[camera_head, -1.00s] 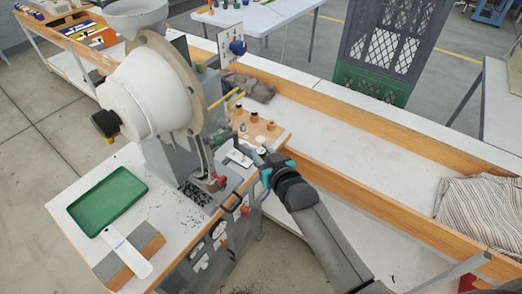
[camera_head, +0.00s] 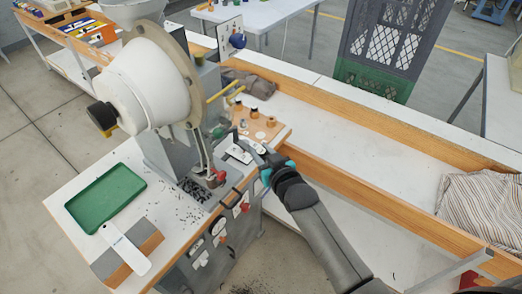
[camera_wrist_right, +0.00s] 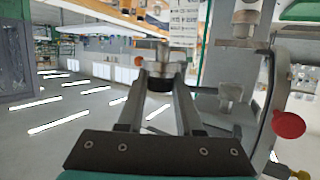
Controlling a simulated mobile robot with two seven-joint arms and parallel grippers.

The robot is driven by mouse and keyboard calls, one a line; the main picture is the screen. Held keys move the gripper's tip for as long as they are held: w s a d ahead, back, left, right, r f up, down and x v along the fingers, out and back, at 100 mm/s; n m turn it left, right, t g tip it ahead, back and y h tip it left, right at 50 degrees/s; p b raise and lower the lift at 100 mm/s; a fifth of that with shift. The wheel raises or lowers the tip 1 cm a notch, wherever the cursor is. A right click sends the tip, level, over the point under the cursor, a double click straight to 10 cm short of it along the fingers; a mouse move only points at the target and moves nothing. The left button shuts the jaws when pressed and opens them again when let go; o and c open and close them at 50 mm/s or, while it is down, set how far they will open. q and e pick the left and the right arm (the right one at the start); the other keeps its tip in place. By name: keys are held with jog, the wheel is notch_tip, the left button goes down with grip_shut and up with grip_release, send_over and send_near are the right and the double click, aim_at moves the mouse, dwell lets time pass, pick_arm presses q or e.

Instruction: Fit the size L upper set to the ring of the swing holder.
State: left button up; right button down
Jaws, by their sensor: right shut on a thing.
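My right gripper (camera_head: 246,147) reaches in from the lower right to the working side of the eyelet press (camera_head: 178,150). In the right wrist view its two fingers (camera_wrist_right: 160,78) are shut on a small round piece (camera_wrist_right: 160,84), dark below with a metal part above, which looks like the upper set. Its size mark cannot be read. In that view press parts stand to the right of the fingers: a metal post above (camera_wrist_right: 246,22) and a tapered metal piece below (camera_wrist_right: 230,94). The swing holder's ring cannot be made out clearly. My left gripper is out of view.
A wooden block (camera_head: 279,132) with several small round pieces stands just behind my right gripper. A red knob (camera_wrist_right: 289,124) is close at right in the wrist view. A green tray (camera_head: 108,198) lies on the press table. The long bench (camera_head: 350,150) has free room.

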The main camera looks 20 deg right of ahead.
aim_at(261, 151)
jog(key=c, duration=0.5)
grip_release()
jog(key=shift+r, duration=0.1)
notch_tip(261, 151, up, 2)
jog(key=p, duration=0.2)
jog(key=shift+r+p, duration=0.2)
jog(key=shift+p, duration=0.2)
jog(key=shift+r, duration=1.2)
